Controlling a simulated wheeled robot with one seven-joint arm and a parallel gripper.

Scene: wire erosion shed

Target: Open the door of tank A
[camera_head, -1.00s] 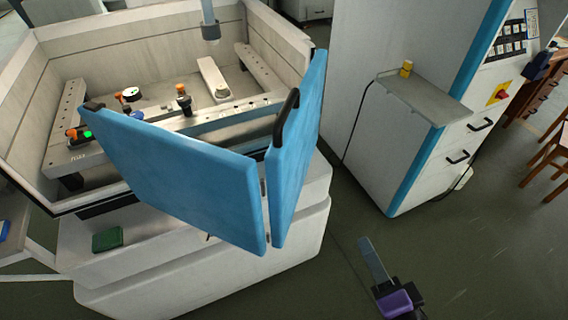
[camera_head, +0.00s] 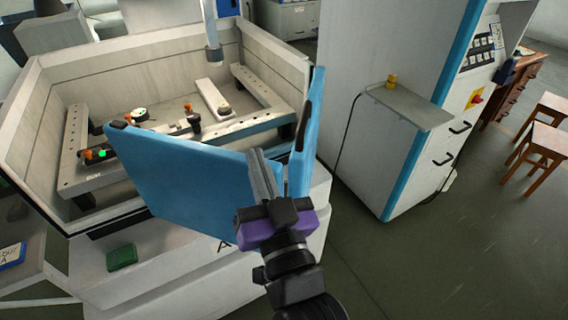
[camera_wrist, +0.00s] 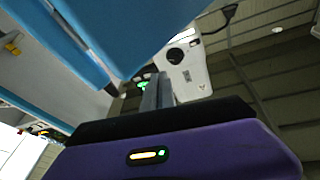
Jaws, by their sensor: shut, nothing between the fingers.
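The tank (camera_head: 45,110) is an open-topped pale basin with a blue two-leaf door at its front. The left leaf (camera_head: 180,190) and the right leaf (camera_head: 313,125) are swung outward at an angle, with a gap between them. Each leaf has a dark handle; the right leaf's handle (camera_head: 302,122) is partly hidden. My gripper (camera_head: 263,165) is shut and empty, its fingers in front of the gap between the leaves in the head view. In the wrist view the fingers (camera_wrist: 158,92) point past a blue leaf (camera_wrist: 130,30). I cannot tell whether they touch it. A partly hidden "A" shows on the base.
Inside the tank are rails, a clamp (camera_head: 192,120) and small parts. A green block (camera_head: 122,257) lies on the front ledge. A white cabinet (camera_head: 375,150) with a grey shelf (camera_head: 410,108) stands at right. Open floor (camera_head: 450,265) lies at lower right, with wooden stools (camera_head: 540,150) beyond.

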